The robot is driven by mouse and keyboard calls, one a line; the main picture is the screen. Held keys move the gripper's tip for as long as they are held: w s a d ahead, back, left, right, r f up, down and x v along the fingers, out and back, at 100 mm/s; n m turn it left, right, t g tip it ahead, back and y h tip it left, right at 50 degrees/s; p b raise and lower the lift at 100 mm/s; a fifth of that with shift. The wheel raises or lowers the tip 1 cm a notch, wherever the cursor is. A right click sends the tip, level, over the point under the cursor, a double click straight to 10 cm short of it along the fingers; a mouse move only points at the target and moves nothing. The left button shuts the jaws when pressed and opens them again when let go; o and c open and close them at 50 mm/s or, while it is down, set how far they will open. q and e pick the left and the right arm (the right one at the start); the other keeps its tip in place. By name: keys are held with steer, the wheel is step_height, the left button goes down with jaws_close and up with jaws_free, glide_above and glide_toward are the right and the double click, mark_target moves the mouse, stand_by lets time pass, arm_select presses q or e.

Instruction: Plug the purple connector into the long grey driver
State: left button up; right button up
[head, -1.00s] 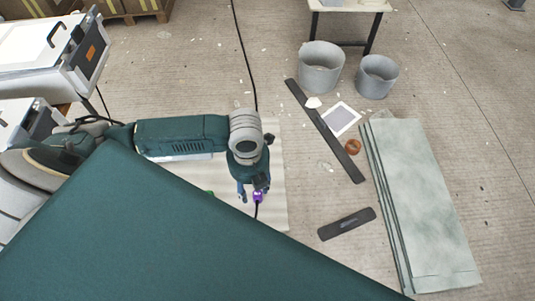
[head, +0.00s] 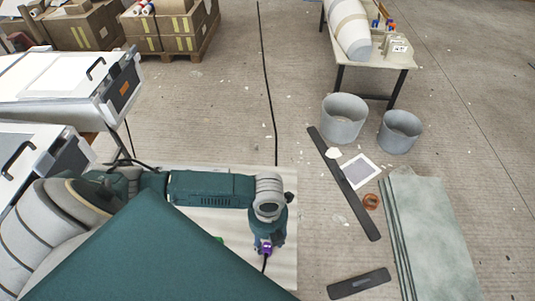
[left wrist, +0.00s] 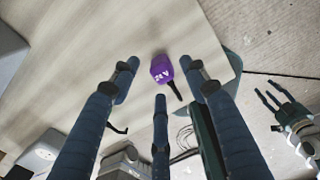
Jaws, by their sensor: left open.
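The purple connector (head: 265,249) shows at my left gripper's fingertips in the head view, with a black cable below it. In the left wrist view the connector (left wrist: 162,69), marked 24V, lies between and beyond the spread fingers, over a pale tabletop (left wrist: 75,50). My left gripper (head: 264,242) is open, pointing down, and I see no finger closed on the connector. My right gripper (left wrist: 266,104) shows at the right of the left wrist view with its fingers apart and empty. I cannot make out the long grey driver in either view.
The pale table (head: 284,185) is partly covered by my arm and body. Two grey buckets (head: 344,118) (head: 399,132), a dark strip (head: 344,185) and pale green sheets (head: 435,235) are on the floor to the right. White cases (head: 60,85) stand at left.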

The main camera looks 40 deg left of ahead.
mark_target(268, 245)
arm_select(q)
steer(key=shift+f, duration=0.1)
steer(key=shift+s+f, duration=0.1)
steer(key=shift+f, duration=0.25)
step_height(268, 245, down, 4)
steer(key=shift+s+r+p, duration=0.1)
steer(key=shift+r+p, duration=0.05)
steer(key=shift+p, duration=0.55)
steer(key=shift+f, duration=0.35)
steer(key=c, duration=1)
